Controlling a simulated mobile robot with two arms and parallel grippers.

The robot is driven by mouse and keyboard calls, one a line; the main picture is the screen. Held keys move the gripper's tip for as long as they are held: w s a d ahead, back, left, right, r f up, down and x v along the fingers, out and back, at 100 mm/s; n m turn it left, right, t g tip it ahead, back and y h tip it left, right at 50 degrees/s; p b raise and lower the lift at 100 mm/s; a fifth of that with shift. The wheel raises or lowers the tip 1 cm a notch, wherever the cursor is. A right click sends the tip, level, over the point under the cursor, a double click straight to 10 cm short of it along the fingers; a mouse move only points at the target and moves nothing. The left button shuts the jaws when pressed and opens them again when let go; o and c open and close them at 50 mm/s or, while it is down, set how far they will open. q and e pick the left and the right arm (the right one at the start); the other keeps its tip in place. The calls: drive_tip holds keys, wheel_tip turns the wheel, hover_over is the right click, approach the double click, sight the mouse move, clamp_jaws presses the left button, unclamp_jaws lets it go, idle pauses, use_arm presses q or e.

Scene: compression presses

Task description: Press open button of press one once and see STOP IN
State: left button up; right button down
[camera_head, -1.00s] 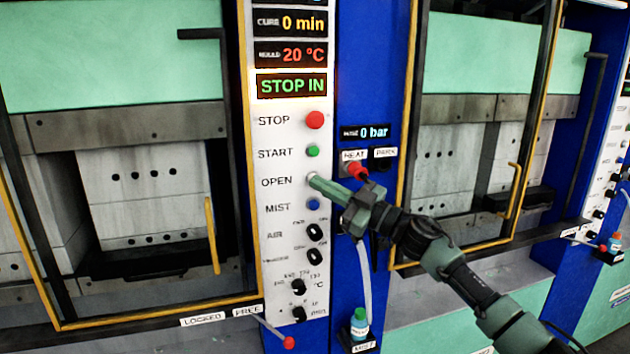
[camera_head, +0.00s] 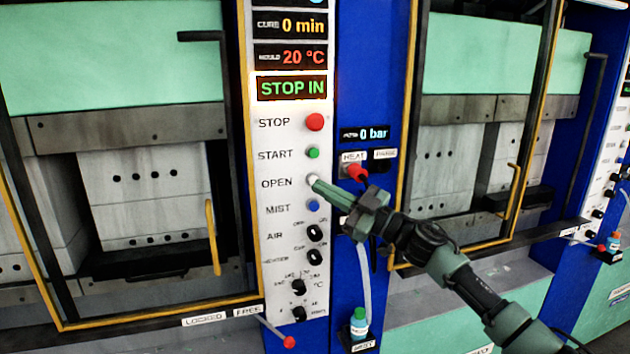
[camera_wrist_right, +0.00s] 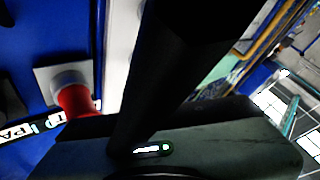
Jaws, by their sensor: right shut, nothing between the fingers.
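The control panel (camera_head: 289,240) of the press stands upright in the middle of the head view. Its display (camera_head: 291,88) reads STOP IN in green letters. The white OPEN button (camera_head: 312,180) sits below the green START button (camera_head: 313,153) and above the blue MIST button (camera_head: 313,205). My right gripper (camera_head: 316,186) is shut and empty, with its tip at or very near the OPEN button; I cannot tell whether it touches. In the right wrist view a dark finger hides much of the scene. My left gripper is not in view.
The red STOP button (camera_head: 315,122) is higher on the panel. A red HEAT knob (camera_head: 356,172) sticks out close to my right gripper. A yellow-framed door (camera_head: 213,235) lies left of the panel, and a small bottle (camera_head: 359,323) stands below.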

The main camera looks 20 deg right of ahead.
drive_tip(key=s+p, duration=0.1)
drive_tip(key=s, duration=0.4)
drive_tip(key=shift+p, duration=0.3)
idle(0.5)
